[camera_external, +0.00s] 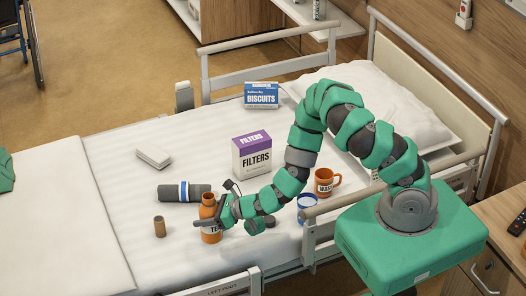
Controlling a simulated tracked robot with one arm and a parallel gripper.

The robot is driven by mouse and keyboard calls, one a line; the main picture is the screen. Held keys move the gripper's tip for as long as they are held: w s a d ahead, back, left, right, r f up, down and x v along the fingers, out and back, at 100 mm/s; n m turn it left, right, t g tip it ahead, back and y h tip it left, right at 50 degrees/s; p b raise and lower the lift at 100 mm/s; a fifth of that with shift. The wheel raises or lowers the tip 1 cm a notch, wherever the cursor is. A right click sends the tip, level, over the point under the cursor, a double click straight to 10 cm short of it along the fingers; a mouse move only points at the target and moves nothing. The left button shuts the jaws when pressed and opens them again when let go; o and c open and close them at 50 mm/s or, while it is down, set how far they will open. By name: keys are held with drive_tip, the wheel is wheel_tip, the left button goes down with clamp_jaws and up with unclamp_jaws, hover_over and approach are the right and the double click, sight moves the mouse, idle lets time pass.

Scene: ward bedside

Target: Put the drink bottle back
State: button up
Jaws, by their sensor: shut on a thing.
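An orange bottle (209,210) with a white label, partly readable as "TEA", stands upright on the white bed sheet. My gripper (212,218) is at the bottle's side and shut on it, with a dark finger across its front. The fingers and my wrist hide part of the bottle's right side and label. The bottle's base appears at or very near the sheet; I cannot tell whether it touches.
Close by are a dark roll with a blue-white band (183,192) and a small brown cylinder (159,226). A filters box (252,154), biscuits box (261,95), orange mug (326,182), blue-white cup (307,208) and white pad (154,157) also sit on the bed. The sheet's left side is clear.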

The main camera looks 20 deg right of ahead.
wheel_tip(320, 180, up, 5)
drive_tip(key=shift+w+r, duration=0.15)
drive_tip(key=w+d+m+t+h+b, duration=0.2)
drive_tip(key=w+d+b, duration=1.3)
drive_tip(key=w+d, duration=0.7)
drive_tip(key=shift+s+a+f+p, duration=0.1)
drive_tip(key=shift+f+p, duration=0.05)
drive_tip(key=shift+f, duration=1.15)
drive_tip(key=shift+s+a+f+p, duration=0.1)
drive_tip(key=shift+f+p, duration=0.05)
drive_tip(key=shift+f, duration=1.1)
drive_tip(key=shift+f, duration=0.1)
drive_tip(key=shift+f+b, duration=1.2)
drive_tip(key=shift+f, duration=3.7)
drive_tip(key=shift+f, duration=0.1)
drive_tip(key=o, duration=1.2)
drive_tip(key=shift+c, duration=0.2)
